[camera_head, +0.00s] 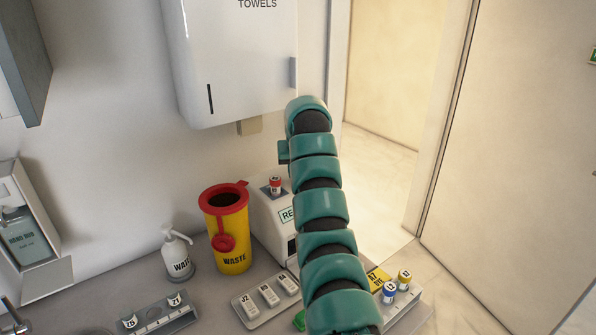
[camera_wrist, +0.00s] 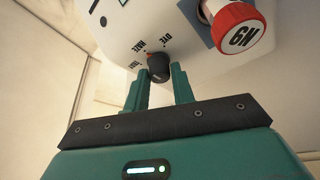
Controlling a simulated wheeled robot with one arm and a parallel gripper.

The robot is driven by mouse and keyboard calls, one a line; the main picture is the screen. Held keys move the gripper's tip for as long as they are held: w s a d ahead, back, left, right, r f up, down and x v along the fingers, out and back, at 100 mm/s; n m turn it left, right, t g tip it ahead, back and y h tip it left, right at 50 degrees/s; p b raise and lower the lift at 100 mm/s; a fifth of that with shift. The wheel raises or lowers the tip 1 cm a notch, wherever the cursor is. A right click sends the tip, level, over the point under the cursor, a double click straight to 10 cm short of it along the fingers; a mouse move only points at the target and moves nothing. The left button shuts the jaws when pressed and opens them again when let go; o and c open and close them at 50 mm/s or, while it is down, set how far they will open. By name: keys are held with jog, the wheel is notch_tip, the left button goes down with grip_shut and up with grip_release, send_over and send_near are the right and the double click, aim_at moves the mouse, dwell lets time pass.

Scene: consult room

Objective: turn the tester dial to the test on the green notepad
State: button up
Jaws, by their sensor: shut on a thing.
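The tester is a white box (camera_head: 272,222) at the back of the counter, partly hidden behind my arm in the head view. The wrist view shows its panel (camera_wrist: 205,62) with a small black dial (camera_wrist: 159,72) and printed labels around it, among them DYE and HAZE. My gripper (camera_wrist: 160,84) is shut on the dial, a teal finger on each side. A small reddish mark shows at the dial's upper left, near HAZE; its exact setting is unclear. A green piece (camera_head: 299,320), perhaps the green notepad, peeks out beside my arm; its writing is hidden.
A red-capped vial (camera_head: 276,185) stands on the tester, close to my gripper in the wrist view (camera_wrist: 238,30). A yellow waste bin (camera_head: 231,245) and pump bottle (camera_head: 177,256) stand left.

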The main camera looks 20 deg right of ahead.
jog(key=o, duration=1)
jog(key=shift+r, duration=0.15)
jog(key=shift+p+v, duration=2.05)
jog(key=shift+v, duration=6.5)
